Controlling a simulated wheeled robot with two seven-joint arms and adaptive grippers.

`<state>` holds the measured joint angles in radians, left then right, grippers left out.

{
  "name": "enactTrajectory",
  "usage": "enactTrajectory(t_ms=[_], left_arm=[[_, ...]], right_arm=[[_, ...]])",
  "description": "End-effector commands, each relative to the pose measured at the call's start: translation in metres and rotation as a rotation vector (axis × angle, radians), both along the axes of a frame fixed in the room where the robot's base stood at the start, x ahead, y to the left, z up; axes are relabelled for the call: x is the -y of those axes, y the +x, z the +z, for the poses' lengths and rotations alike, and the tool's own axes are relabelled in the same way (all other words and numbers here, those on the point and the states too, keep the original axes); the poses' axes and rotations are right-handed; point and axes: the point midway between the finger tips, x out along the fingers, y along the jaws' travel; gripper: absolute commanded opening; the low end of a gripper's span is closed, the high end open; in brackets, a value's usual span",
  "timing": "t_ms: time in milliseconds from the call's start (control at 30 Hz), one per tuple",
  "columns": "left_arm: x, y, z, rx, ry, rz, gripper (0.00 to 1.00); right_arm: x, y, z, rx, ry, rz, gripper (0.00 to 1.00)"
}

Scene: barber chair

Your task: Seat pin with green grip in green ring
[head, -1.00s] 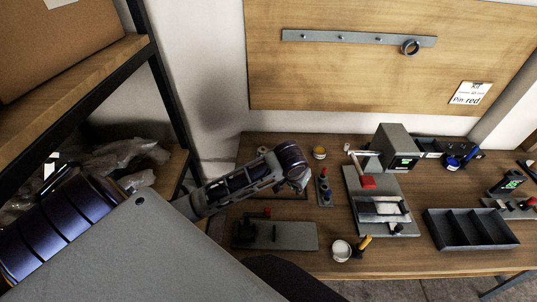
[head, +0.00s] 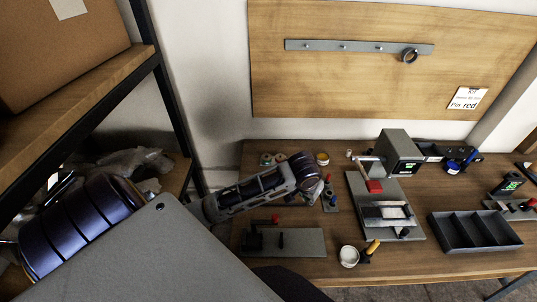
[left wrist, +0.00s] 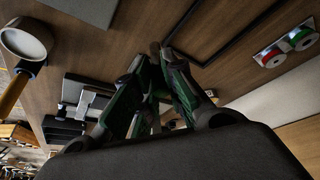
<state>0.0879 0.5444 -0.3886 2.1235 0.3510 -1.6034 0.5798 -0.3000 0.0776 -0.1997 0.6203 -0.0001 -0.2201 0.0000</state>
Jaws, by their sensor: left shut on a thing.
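My left gripper (head: 318,190) is over the left part of the workbench, beside a small block with a red-topped pin. In the left wrist view its fingers (left wrist: 163,55) are closed together, with green showing between and along them. This looks like the pin with green grip (left wrist: 153,88), though its shaft and tip are hidden. The green ring (left wrist: 302,38) lies on a pale plate next to a red ring (left wrist: 271,56), to the right of and apart from the fingers. Two small rings show behind my forearm in the head view. My right gripper is not in view.
A grey fixture plate (head: 300,242) lies in front of my left arm. A shelf (head: 80,105) rises at the left.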

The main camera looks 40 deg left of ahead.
Motion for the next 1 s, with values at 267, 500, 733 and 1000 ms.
enactTrajectory(t_ms=[267,500,733,1000], left_arm=[[-0.004,0.004,-0.002,0.000,0.001,0.001,0.00],[-0.011,0.009,-0.006,0.001,0.001,0.005,0.00],[-0.024,0.020,-0.012,0.001,0.002,0.013,0.00],[-0.058,0.042,-0.021,0.002,0.005,0.044,0.00]], right_arm=[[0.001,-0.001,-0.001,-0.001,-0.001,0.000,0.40],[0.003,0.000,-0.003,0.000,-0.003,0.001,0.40],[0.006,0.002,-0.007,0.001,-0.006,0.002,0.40],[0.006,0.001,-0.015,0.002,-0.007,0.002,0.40]])
